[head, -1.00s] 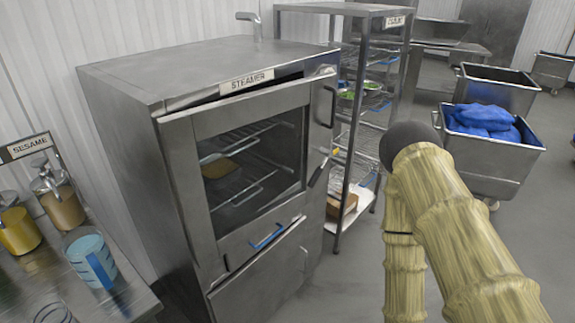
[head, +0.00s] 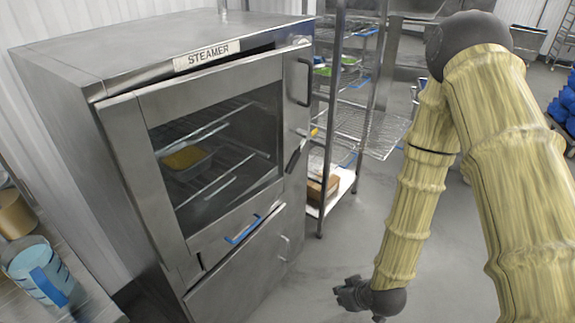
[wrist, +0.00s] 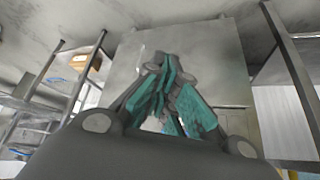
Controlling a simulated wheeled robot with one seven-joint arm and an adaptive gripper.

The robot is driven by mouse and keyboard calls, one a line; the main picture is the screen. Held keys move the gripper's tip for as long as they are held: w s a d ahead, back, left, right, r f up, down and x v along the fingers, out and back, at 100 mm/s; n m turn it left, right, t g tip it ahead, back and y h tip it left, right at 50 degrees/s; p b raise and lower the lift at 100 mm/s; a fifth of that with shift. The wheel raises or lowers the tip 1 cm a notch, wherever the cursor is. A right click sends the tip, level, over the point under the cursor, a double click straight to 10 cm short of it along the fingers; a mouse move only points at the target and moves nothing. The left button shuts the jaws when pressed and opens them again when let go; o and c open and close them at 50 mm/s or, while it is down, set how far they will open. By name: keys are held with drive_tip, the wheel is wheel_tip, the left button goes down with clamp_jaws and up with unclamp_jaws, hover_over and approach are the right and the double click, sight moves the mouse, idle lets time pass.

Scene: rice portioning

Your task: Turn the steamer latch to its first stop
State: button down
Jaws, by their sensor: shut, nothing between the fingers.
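The steel steamer (head: 150,75) stands at the left in the head view, its glass-fronted door (head: 215,150) nearly flush with a dark gap along its top edge. The dark-handled latch (head: 296,155) sits at the door's right side, its handle slanting. A pan of yellow food (head: 187,158) shows on a rack behind the glass. My gripper (head: 350,294) hangs low in front of the steamer, to the right of and well below the latch, touching nothing. The wrist view shows its teal-padded fingers (wrist: 165,90) closed together and empty.
A wire shelf rack (head: 345,120) with trays and a cardboard box stands right of the steamer. A side table with a blue-banded container (head: 40,275) is at lower left. Blue bags (head: 565,105) show at far right. The floor before the steamer is open.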

drive_tip(key=w+a+r+n+t+y+b, duration=0.1)
drive_tip(key=w+a+r+n+t+b, duration=0.15)
drive_tip(key=w+r, duration=0.35)
wheel_tip(320, 180, up, 23)
drive_tip(key=n+t+y, duration=0.5)
drive_tip(key=n+y, duration=0.1)
drive_tip(key=n, duration=0.2)
hover_over(293, 162)
drive_tip(key=s+a, duration=0.4)
drive_tip(key=shift+s+d+g+b, duration=0.2)
drive_tip(key=shift+d+g+b, duration=0.05)
drive_tip(key=shift+b, duration=0.1)
drive_tip(key=shift+w+d+f+p, duration=0.3)
drive_tip(key=shift+w+d+f, duration=0.1)
drive_tip(key=shift+f, duration=0.25)
drive_tip(key=shift+w+d+f+p, duration=0.25)
drive_tip(key=shift+w+d+f, duration=0.1)
drive_tip(key=shift+f, duration=0.25)
drive_tip(key=shift+w+d+f+n+b, duration=0.15)
drive_tip(key=shift+f+n+b, duration=0.2)
drive_tip(key=shift+b, duration=0.4)
drive_tip(key=shift+w+d+f+n+b, duration=0.2)
drive_tip(key=shift+f+b, duration=0.25)
drive_tip(key=shift+b, duration=0.25)
drive_tip(key=shift+s+a+r, duration=0.1)
drive_tip(key=shift+r, duration=0.1)
